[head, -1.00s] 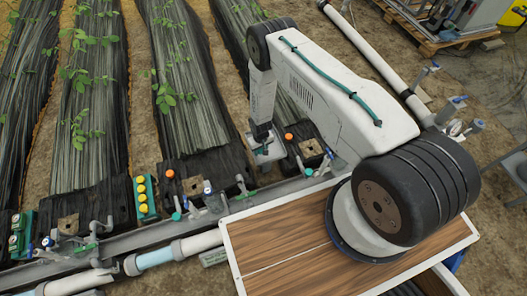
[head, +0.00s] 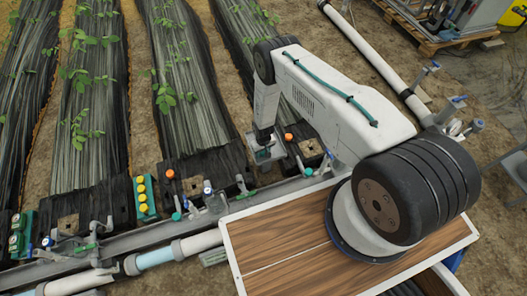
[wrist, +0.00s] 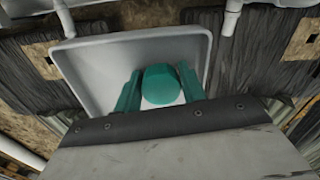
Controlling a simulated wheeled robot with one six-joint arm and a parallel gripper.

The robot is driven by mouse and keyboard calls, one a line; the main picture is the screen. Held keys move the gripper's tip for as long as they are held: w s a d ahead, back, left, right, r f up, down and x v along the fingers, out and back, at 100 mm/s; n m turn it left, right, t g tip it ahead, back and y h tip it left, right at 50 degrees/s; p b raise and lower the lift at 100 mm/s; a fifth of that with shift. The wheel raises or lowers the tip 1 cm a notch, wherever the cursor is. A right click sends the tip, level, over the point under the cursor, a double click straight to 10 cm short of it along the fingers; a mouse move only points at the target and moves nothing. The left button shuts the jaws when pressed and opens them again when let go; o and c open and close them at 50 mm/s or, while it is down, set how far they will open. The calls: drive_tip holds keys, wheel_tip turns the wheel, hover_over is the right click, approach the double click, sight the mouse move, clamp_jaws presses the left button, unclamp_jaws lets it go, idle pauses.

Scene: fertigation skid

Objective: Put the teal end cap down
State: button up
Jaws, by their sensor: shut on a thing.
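The teal end cap (wrist: 161,86) is a rounded teal piece between the two teal fingers of my gripper (wrist: 161,75) in the wrist view. The fingers are shut on its sides. The cap is over the inside of a pale grey tray (wrist: 95,72) with sloping walls. I cannot tell whether the cap touches the tray floor. In the head view my gripper (head: 264,146) points down at the small tray (head: 277,152), and the cap is too small to make out there.
An orange knob (head: 289,137) stands just right of the tray. A grey rail with valves (head: 240,186) and a green block with yellow buttons (head: 145,198) are to the left. Black-covered plant beds (head: 180,90) run behind. White pipes (head: 195,243) lie in front.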

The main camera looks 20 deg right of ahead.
drive_tip(key=shift+f, duration=0.2)
drive_tip(key=o, duration=0.9)
drive_tip(key=shift+s, duration=0.1)
drive_tip(key=shift+o, duration=0.3)
wheel_tip(320, 180, up, 13)
drive_tip(key=shift+r, duration=0.15)
